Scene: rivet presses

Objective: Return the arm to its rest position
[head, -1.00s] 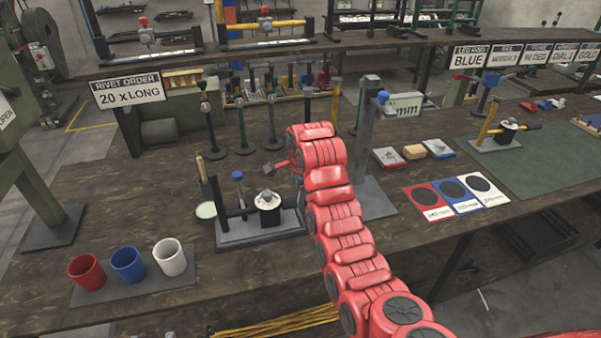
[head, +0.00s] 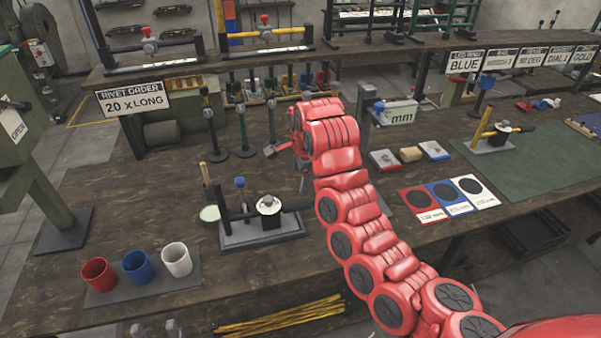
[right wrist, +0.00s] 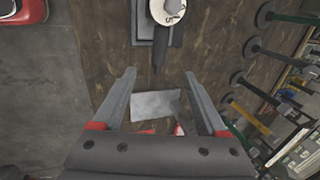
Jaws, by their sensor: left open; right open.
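My right arm (head: 352,190) is red and reaches from the lower right over the bench. Its gripper (head: 280,150) is small in the head view, partly hidden by the wrist, and above the bench behind the rivet press (head: 262,230). In the right wrist view the right gripper (right wrist: 160,74) is open with nothing between its fingers. A press with a white round top (right wrist: 168,10) and dark handle lies beyond the fingertips.
Red (head: 99,273), blue (head: 138,266) and white (head: 177,259) cups stand on a grey mat at front left. Several upright posts (head: 243,125) stand behind the press. A gauge stand marked mm (head: 399,113) and coloured cards (head: 423,204) are right of the arm.

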